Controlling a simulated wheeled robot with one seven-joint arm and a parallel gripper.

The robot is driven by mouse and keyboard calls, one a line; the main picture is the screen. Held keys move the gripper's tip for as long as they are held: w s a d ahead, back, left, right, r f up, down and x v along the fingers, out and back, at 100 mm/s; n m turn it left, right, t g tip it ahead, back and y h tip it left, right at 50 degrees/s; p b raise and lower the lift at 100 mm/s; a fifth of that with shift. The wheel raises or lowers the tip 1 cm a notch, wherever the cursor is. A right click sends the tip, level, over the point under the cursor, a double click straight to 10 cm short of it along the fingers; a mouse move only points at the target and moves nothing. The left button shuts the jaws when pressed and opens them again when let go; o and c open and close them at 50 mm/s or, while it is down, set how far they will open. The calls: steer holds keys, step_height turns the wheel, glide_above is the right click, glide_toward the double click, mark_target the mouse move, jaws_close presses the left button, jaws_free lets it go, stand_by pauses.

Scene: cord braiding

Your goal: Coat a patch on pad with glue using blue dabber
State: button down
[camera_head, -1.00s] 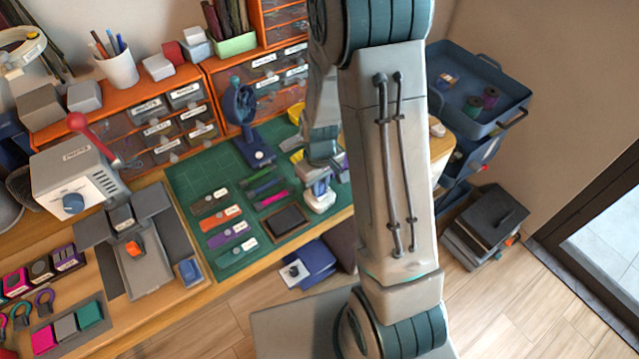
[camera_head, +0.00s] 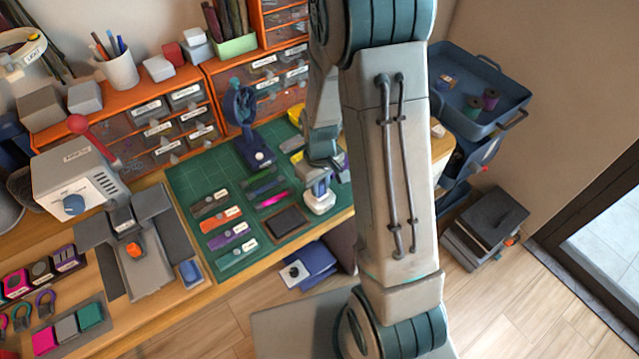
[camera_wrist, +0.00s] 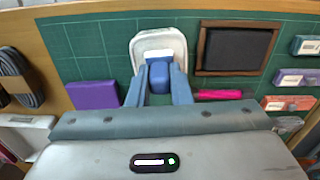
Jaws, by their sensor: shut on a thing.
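My gripper (camera_wrist: 160,80) is shut on the blue dabber (camera_wrist: 160,74), which shows between its fingers in the wrist view. The dabber's far end is at a white, rounded dish (camera_wrist: 177,41); I cannot tell whether it touches the inside. The dark pad (camera_wrist: 237,48) lies in a brown wooden frame just to the right of the dish in the wrist view. In the head view the pad (camera_head: 287,221) lies on the green mat, left of the white dish (camera_head: 320,206). My gripper (camera_head: 318,185) is above that dish, partly hidden by my arm. No glue patch can be made out on the pad.
The green cutting mat (camera_head: 190,178) carries several labelled strips (camera_head: 232,236) left of the pad. A pink stick (camera_wrist: 218,94) and a purple block (camera_wrist: 92,95) lie near my gripper. A blue stand (camera_head: 250,140) rises at the back. The table's front edge is close.

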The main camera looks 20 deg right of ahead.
mark_target(320, 183)
steer(key=shift+r+p, duration=1.95)
steer(key=shift+r, duration=1.25)
